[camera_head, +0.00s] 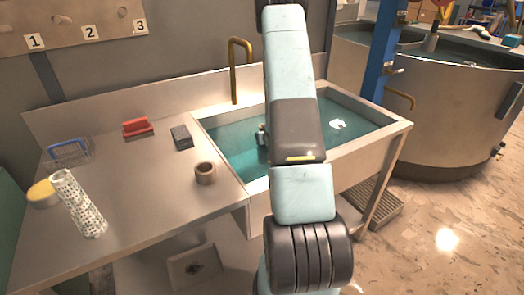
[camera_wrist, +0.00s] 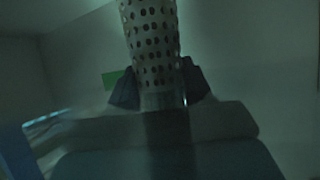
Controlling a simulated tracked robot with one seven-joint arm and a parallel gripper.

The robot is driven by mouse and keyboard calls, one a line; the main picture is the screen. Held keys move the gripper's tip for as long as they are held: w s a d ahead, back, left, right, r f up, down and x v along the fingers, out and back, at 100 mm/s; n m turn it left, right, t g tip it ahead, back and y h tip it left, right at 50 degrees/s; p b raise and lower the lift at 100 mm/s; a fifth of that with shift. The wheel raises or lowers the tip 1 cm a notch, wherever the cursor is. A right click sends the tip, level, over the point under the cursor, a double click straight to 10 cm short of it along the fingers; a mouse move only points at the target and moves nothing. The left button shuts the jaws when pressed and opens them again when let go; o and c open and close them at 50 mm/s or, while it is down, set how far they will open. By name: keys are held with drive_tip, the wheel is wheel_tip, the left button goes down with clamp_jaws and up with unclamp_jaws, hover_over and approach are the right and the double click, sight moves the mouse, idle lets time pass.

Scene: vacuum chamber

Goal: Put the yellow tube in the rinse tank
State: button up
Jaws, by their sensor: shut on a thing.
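In the wrist view my gripper (camera_wrist: 160,94) is shut on a perforated tube (camera_wrist: 152,45), which stands up between the dark fingers. The dim teal light there hides its true colour. In the head view my arm hides most of the gripper; a small grey part (camera_head: 261,134) shows at the arm's left edge, over or in the teal water of the rectangular sink (camera_head: 256,190). A white perforated tube (camera_head: 80,205) stands tilted on the counter at left. A large round tank (camera_head: 440,115) with water stands at the right. I cannot tell which basin is the rinse tank.
The counter (camera_head: 150,220) holds a yellow round thing (camera_head: 43,194), a blue-handled wire basket (camera_head: 70,152), a red brush (camera_head: 138,127), a dark grey block (camera_head: 181,137) and a brown cup (camera_head: 205,172). A brass tap (camera_head: 233,75) rises behind the sink. A pale patch (camera_head: 337,124) shows in its water.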

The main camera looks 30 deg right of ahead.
wheel_tip(320, 180, down, 5)
idle(0.5)
drive_tip(key=o, duration=1.3)
drive_tip(key=shift+f, duration=0.1)
drive_tip(key=shift+o, duration=0.2)
